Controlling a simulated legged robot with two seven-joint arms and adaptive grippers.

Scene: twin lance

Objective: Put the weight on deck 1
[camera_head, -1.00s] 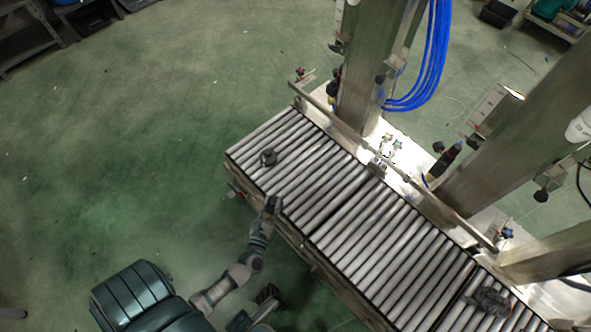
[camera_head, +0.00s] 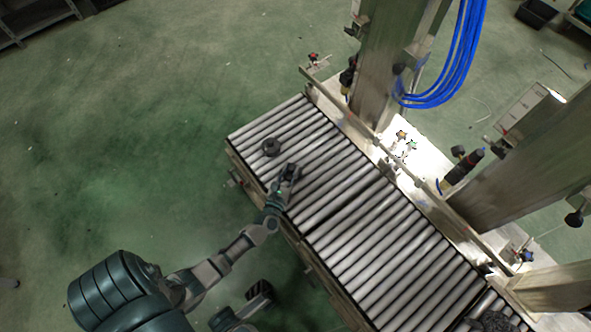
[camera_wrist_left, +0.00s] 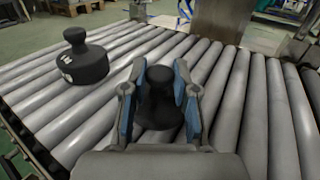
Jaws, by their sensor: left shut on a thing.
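My left gripper (camera_head: 290,172) is over the rollers of the conveyor (camera_head: 340,215), near its front edge. In the left wrist view its two blue-padded fingers (camera_wrist_left: 160,105) are closed around a dark weight (camera_wrist_left: 160,112) with a knob on top. The weight looks upright and close to the rollers; I cannot tell if it touches them. A second dark, knobbed weight (camera_head: 271,147) stands on the rollers near the far left end; it also shows in the left wrist view (camera_wrist_left: 82,62). No deck label is readable. My right gripper cannot be made out.
A metal rail (camera_head: 385,150) and thick steel posts (camera_head: 385,65) stand along the conveyor's back side, with blue hoses (camera_head: 460,60) hanging beside them. A dark object (camera_head: 492,322) lies at the conveyor's lower right. The middle rollers are clear.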

